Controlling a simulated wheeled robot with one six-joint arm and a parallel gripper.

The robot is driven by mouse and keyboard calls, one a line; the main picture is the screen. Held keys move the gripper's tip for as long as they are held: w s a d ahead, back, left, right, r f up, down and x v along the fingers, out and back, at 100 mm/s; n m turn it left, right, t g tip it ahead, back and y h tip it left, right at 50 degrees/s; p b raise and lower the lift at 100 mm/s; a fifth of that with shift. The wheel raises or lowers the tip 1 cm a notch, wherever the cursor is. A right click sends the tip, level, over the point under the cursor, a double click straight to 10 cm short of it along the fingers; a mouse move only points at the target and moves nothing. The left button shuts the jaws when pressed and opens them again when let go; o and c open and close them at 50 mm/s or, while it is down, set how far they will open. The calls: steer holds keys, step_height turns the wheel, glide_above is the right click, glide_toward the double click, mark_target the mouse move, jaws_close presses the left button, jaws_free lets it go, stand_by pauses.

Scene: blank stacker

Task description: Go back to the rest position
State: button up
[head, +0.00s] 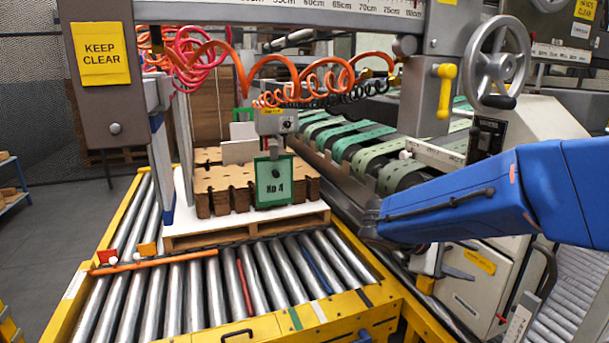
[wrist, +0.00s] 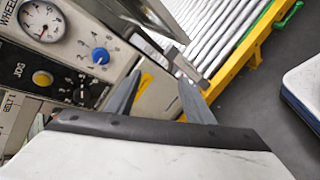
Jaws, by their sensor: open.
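My gripper (wrist: 160,77) is open and empty in the wrist view, its two grey fingers apart. A machine control panel (wrist: 72,62) with a gauge, a blue knob and a yellow button lies beyond it to the left. In the head view my blue arm reaches in from the right, over the machine side. I cannot make out the fingers clearly there. A stack of brown blanks (head: 225,193) stands on a wooden pallet (head: 245,231) on the rollers, with a green-framed card (head: 273,181) at its front, well left of my arm.
The yellow-framed roller conveyor (head: 150,290) fills the lower left. A handwheel (head: 497,65) stands above my arm. A belt conveyor (head: 350,140) runs behind it. In the wrist view, rollers (wrist: 228,30) lie beyond the fingers, with grey floor (wrist: 255,110) to the right.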

steer(key=s+f+m+y, duration=0.4)
steer(key=s+y, duration=0.1)
steer(key=s, duration=0.7)
steer(key=s+a+m+t+y, duration=0.3)
steer(key=s+a+m+y, duration=0.1)
steer(key=s+a+y, duration=0.3)
steer(key=shift+s+a+f+m, duration=0.3)
steer(key=shift+s+a+f, duration=0.15)
steer(key=shift+a, duration=0.6)
